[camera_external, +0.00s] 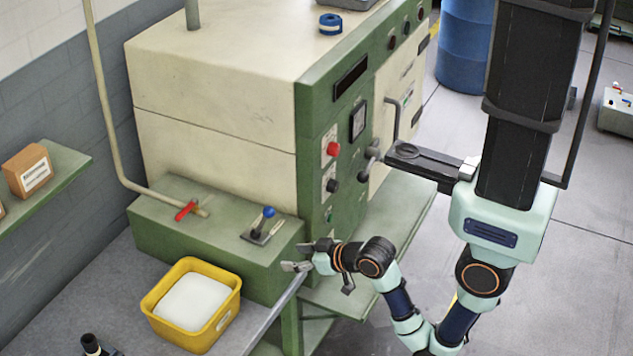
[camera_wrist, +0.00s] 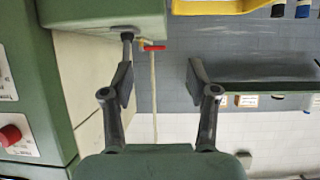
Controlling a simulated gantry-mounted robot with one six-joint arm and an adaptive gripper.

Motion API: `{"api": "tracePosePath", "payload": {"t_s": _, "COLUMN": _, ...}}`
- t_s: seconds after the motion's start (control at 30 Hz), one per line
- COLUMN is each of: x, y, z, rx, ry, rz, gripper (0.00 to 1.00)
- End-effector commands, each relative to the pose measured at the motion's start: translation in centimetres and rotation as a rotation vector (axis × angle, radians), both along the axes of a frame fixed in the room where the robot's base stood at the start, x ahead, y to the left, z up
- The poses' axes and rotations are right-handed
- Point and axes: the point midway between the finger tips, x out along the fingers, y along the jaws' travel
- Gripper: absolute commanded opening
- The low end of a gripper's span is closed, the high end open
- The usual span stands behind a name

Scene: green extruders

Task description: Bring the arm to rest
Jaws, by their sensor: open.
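My gripper (camera_external: 296,257) is at the end of my arm, just in front of the green box at the lower left of the machine. In the wrist view my gripper (camera_wrist: 158,85) has its two fingers apart, with nothing between them. The arm is folded low, with its wrist beside the machine's green front edge. I cannot tell from these views whether any part of it touches the machine.
The cream and green machine (camera_external: 215,120) bears a blue-knobbed lever (camera_external: 268,213) and a red valve handle (camera_external: 187,210) near my gripper. A yellow bin (camera_external: 228,283) with white contents stands at lower left. Open floor (camera_external: 590,270) lies to the right.

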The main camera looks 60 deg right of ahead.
Motion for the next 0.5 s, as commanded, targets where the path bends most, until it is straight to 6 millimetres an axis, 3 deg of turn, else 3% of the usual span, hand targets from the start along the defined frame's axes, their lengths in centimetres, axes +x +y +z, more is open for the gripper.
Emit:
{"api": "tracePosePath", "payload": {"t_s": 0.03, "x": 0.0, "y": 0.0, "z": 3.2, "rx": 0.001, "ry": 0.0, "rz": 0.0, "gripper": 0.59}}
{"api": "tracePosePath", "payload": {"t_s": 0.17, "x": 0.0, "y": 0.0, "z": 8.3, "rx": 0.001, "ry": 0.0, "rz": -0.002, "gripper": 0.59}}
{"api": "tracePosePath", "payload": {"t_s": 0.5, "x": 0.0, "y": -0.1, "z": 25.5, "rx": 0.003, "ry": 0.002, "rz": -0.005, "gripper": 0.59}}
